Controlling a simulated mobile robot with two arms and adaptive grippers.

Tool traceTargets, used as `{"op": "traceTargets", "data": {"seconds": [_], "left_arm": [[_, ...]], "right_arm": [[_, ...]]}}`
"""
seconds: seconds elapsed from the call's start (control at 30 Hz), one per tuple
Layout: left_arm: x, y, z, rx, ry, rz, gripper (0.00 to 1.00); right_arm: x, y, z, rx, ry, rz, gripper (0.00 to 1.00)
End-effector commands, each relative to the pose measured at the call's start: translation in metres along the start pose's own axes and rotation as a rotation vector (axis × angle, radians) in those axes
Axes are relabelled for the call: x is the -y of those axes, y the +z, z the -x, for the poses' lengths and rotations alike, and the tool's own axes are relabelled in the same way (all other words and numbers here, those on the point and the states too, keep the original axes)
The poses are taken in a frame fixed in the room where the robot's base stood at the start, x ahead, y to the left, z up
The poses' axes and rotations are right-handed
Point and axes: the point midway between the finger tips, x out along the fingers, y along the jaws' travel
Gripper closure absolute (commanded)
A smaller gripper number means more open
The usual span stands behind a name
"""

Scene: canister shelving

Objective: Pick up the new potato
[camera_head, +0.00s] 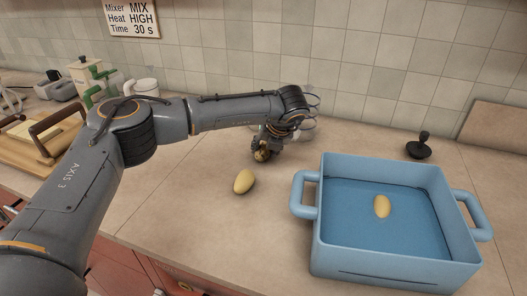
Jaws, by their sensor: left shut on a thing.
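My left gripper (267,152) is shut on a small brownish, rounded potato (262,156), low over the counter near the back wall. The fingers cover part of it, and I cannot tell whether it touches the counter. A yellow potato (244,182) lies on the bare counter in front of the gripper, apart from it. Another yellow potato (382,206) lies inside a blue square pan (385,261) to the right. My right gripper is not in view.
A black knobbed object (419,147) stands behind the pan. A leaning board (494,126) is at the far right. A wooden tray (30,152), a white mug (143,88) and other kitchen things crowd the left.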

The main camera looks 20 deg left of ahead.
Motion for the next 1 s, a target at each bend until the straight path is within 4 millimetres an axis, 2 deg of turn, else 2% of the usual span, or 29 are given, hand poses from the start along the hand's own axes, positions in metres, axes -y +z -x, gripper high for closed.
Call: {"op": "traceTargets", "data": {"seconds": [0.27, 0.47, 0.57, 0.77, 0.8, 1.0], "left_arm": [[-0.001, 0.003, 0.005, 0.001, -0.001, 0.001, 0.94], [-0.007, 0.015, 0.026, 0.003, -0.002, 0.002, 0.94], [-0.008, 0.012, 0.049, 0.003, -0.005, -0.003, 0.94], [-0.012, 0.0, 0.108, 0.005, -0.004, -0.002, 0.94], [-0.009, -0.01, 0.113, 0.005, -0.005, -0.006, 0.94], [-0.005, -0.039, 0.153, 0.004, -0.003, -0.003, 0.94]], "right_arm": [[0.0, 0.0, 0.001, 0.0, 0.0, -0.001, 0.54], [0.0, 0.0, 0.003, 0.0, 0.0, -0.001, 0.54], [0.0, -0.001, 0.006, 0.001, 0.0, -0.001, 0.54], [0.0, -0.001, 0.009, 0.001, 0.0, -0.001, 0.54], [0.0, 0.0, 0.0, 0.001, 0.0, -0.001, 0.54], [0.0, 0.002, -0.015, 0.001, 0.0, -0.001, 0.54]]}}
